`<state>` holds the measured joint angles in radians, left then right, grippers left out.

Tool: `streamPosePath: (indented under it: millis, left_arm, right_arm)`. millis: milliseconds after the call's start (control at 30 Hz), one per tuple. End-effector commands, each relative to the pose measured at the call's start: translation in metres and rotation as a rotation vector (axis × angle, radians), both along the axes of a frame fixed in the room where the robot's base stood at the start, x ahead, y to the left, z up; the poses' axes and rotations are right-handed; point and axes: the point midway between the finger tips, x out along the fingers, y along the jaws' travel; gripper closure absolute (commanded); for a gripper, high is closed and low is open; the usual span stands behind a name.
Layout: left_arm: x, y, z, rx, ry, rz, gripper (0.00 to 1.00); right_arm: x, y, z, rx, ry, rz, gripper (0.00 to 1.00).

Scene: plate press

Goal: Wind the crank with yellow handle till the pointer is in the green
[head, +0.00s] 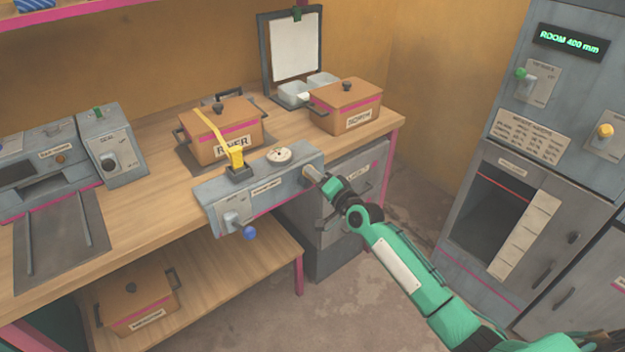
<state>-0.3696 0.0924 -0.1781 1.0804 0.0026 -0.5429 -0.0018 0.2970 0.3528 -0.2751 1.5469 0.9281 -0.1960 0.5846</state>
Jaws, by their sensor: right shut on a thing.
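A grey strap machine (262,186) stands at the front edge of the wooden bench. A round white dial (279,155) sits on its top; its pointer and any green zone are too small to read. A shaft (312,174) comes out of the machine's right end. My right gripper (332,187) is at this end, shut on the crank there. The gripper hides most of the crank, and I cannot make out its yellow handle. A yellow strap (209,127) runs over a brown box (226,146) to a yellow buckle (236,156) on the machine. My left gripper is out of view.
A blue knob (250,233) hangs at the machine's front. Another brown box (345,106) is at the bench's right end, and one (136,301) is on the lower shelf. A grey cabinet (340,215) stands below the crank. A tall grey cabinet (562,80) is at right; floor between is clear.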

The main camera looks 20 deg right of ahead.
Motion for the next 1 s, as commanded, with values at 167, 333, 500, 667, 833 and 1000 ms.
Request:
streamPosePath:
  millis: [167,333,500,667,833,1000]
  left_arm:
    - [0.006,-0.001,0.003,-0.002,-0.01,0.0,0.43]
    - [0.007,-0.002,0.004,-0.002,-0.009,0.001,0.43]
    - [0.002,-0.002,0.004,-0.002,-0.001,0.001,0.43]
    - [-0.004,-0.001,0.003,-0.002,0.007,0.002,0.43]
    - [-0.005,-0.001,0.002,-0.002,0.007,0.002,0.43]
    - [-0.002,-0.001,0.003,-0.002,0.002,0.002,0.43]
  right_arm:
    - [0.001,-0.003,0.0,0.051,0.018,-0.001,1.0]
    - [0.002,-0.005,0.0,0.072,0.025,-0.002,1.0]
    - [0.002,-0.005,0.0,0.075,0.026,-0.002,1.0]
    - [0.002,-0.005,0.0,0.075,0.026,-0.002,1.0]
    - [0.002,-0.005,0.0,0.074,0.026,-0.002,0.51]
    - [0.002,-0.004,0.0,0.073,0.026,-0.001,0.5]
